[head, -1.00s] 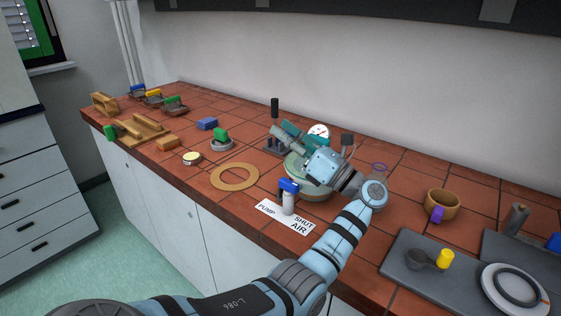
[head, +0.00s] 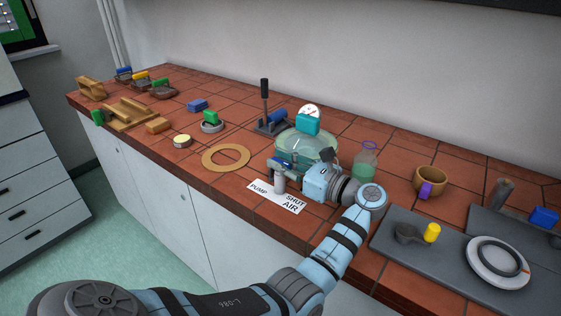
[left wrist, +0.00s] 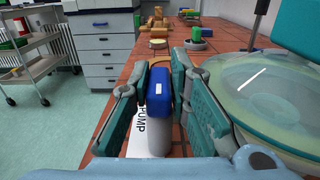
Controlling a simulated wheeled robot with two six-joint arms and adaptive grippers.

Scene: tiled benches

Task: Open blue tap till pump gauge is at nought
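The blue tap (head: 281,163) stands upright on a pale post at the bench's front, beside a white card (head: 290,206) lettered PUMP, SHUT and AIR. My left gripper (left wrist: 160,88) has one finger on each side of the tap's blue handle, which also shows in the left wrist view (left wrist: 158,87). The gaps are very narrow; I cannot tell whether the fingers touch it. The round pump gauge (head: 310,110) has a white face behind the glass vessel (head: 318,146); its reading is too small to make out. My right gripper is not in view.
A pump with an upright black handle (head: 264,96) stands behind the vessel. The vessel is close to the right finger in the left wrist view.

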